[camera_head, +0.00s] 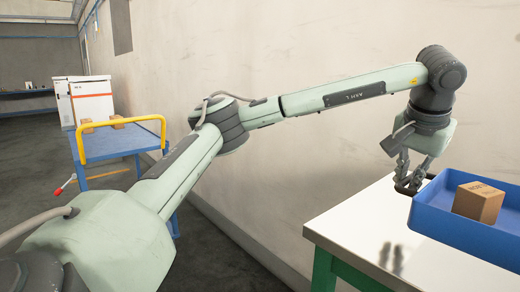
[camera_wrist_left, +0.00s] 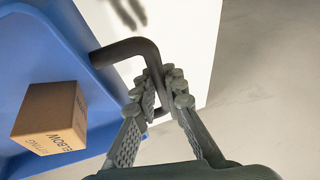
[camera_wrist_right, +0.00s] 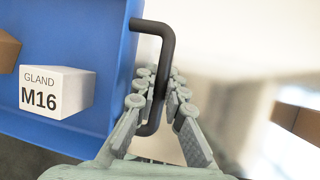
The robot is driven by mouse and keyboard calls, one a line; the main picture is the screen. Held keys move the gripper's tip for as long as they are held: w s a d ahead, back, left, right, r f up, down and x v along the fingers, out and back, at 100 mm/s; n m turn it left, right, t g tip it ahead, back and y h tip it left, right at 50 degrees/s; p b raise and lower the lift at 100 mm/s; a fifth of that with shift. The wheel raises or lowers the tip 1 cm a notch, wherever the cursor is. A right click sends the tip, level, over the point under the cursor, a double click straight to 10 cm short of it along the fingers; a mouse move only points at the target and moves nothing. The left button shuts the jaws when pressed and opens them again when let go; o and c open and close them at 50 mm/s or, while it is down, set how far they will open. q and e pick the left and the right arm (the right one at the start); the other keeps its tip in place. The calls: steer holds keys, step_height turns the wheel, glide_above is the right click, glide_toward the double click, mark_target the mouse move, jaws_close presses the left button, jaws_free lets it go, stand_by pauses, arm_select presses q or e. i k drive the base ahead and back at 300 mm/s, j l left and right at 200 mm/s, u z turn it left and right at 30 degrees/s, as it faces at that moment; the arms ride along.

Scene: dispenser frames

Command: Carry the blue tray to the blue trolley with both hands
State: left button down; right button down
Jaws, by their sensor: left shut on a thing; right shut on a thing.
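The blue tray (camera_head: 465,232) is at the right of the head view, cut off by the picture edge, over a white-topped table. It holds a brown box (camera_head: 478,202), also in the left wrist view (camera_wrist_left: 50,118), and a white box marked GLAND M16 (camera_wrist_right: 57,91). My left gripper (camera_head: 411,182) is shut on the tray's dark left handle (camera_wrist_left: 130,50). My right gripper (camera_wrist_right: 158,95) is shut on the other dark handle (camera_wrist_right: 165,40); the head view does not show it. The blue trolley (camera_head: 120,143), with a yellow rail (camera_head: 122,124), stands at the left.
The white table (camera_head: 350,225) has green legs (camera_head: 325,272). Small brown boxes (camera_head: 118,122) sit on the trolley's far side. White cabinets (camera_head: 92,99) stand behind it. A wall runs behind the table. Grey floor (camera_head: 30,150) is open at the left.

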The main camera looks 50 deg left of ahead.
mark_target(115, 141)
steer(key=j+u, duration=0.25)
steer(key=u, duration=0.15)
steer(key=j+u, duration=0.3)
steer(key=u, duration=0.15)
steer(key=j+u, duration=0.25)
steer(key=u, duration=0.15)
steer(key=j+u, duration=0.25)
steer(key=u, duration=0.15)
steer(key=i+j+u, duration=0.15)
steer(key=u, duration=0.3)
steer(key=i+j+u, duration=0.15)
steer(key=u, duration=0.25)
steer(key=i+j+u, duration=0.15)
steer(key=i+u, duration=0.4)
steer(key=u, duration=0.15)
steer(key=i+u, duration=0.45)
steer(key=i, duration=0.35)
steer(key=i+u, duration=0.3)
steer(key=i, duration=0.5)
steer(key=i+z, duration=0.1)
steer(key=i, duration=0.3)
steer(key=i+j+z, duration=0.1)
steer(key=i, duration=0.3)
steer(key=j, duration=0.05)
